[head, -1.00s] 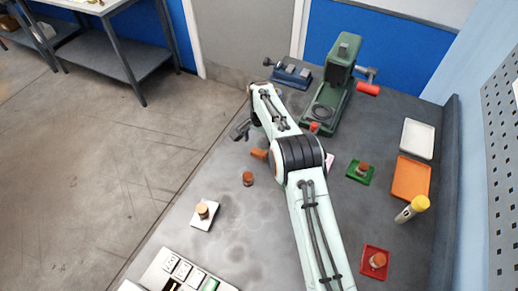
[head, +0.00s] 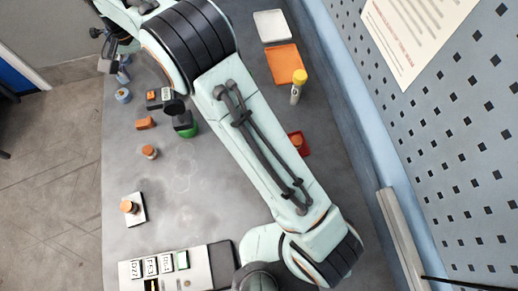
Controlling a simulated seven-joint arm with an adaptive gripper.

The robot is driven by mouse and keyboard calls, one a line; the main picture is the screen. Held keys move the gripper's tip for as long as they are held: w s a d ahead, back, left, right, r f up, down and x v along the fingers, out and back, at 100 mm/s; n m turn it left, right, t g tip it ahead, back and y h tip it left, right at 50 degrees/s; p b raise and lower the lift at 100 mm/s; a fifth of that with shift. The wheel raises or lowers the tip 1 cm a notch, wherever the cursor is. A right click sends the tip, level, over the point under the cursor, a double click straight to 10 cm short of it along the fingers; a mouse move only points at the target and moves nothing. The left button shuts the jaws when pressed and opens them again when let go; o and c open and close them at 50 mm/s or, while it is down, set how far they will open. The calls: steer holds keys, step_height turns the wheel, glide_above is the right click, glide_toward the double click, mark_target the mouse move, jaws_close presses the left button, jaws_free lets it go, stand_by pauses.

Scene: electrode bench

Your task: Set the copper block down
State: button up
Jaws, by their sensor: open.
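A small copper-orange block (head: 145,123) lies on the grey bench top, left of my arm in the head view. My gripper (head: 107,62) is at the top left of the view, beyond the block and apart from it. It is open, and I see nothing held in it. Its fingertips are small and partly hard to make out. A round copper piece (head: 150,152) stands on the bench near the block. Another copper piece (head: 130,207) stands on a white plate (head: 138,218). A third copper piece (head: 297,141) sits on a red tray (head: 305,150), partly hidden by my arm.
A dark device with an orange face (head: 153,97), a blue ring (head: 123,95) and a green-and-black object (head: 187,126) stand near the block. An orange tray (head: 284,64), white tray (head: 271,26) and yellow-capped vial (head: 298,86) lie right of my arm.

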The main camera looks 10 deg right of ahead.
steer(key=s+d+r, duration=0.6)
steer(key=d+r, duration=0.1)
steer(key=d, duration=0.4)
steer(key=s+d+f, duration=0.1)
steer(key=s+d, duration=0.5)
steer(key=s, duration=0.5)
steer(key=s+d+f, duration=0.1)
steer(key=s+d, duration=0.4)
steer(key=s, duration=0.6)
steer(key=shift+s+d+f+n+y, duration=0.35)
steer(key=shift+s+d+n+y, duration=0.05)
